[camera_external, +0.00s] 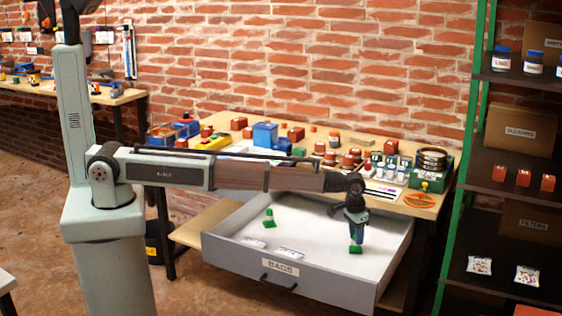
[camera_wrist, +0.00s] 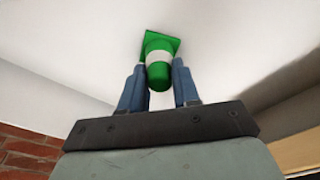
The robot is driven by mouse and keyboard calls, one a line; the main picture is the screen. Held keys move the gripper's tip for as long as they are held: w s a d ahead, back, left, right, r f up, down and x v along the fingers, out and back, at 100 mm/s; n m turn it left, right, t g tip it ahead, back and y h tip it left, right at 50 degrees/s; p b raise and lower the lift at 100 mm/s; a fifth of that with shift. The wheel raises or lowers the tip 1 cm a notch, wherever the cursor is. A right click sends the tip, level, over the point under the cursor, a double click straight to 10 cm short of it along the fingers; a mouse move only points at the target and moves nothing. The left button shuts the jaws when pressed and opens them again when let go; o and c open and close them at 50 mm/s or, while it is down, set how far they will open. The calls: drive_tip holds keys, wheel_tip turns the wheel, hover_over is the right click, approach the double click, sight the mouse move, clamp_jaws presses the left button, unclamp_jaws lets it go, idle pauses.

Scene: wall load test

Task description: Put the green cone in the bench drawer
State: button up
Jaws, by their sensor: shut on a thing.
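My gripper (camera_external: 356,238) points down inside the open grey bench drawer (camera_external: 300,290). It is shut on a green cone with a white band (camera_wrist: 160,62), held between its two blue fingers in the wrist view. The cone's green square base (camera_external: 355,250) shows below the fingers in the external view, over the right part of the white drawer floor. I cannot tell whether it touches the floor. A second green cone (camera_external: 269,215) stands in the drawer further left, apart from my gripper.
Flat packets (camera_external: 290,253) lie near the drawer's front wall, which carries a BAGS label (camera_external: 281,267). The workbench top (camera_external: 225,147) above holds many blocks, jars and trays. A shelf rack with green posts (camera_external: 462,160) stands on the right. The drawer floor's middle is clear.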

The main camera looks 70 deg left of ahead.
drive_tip(key=o, duration=1.1)
drive_tip(key=shift+f, duration=0.15)
drive_tip(key=shift+c, duration=0.2)
wheel_tip(320, 180, up, 12)
drive_tip(key=s, duration=0.1)
drive_tip(key=shift+s, duration=0.25)
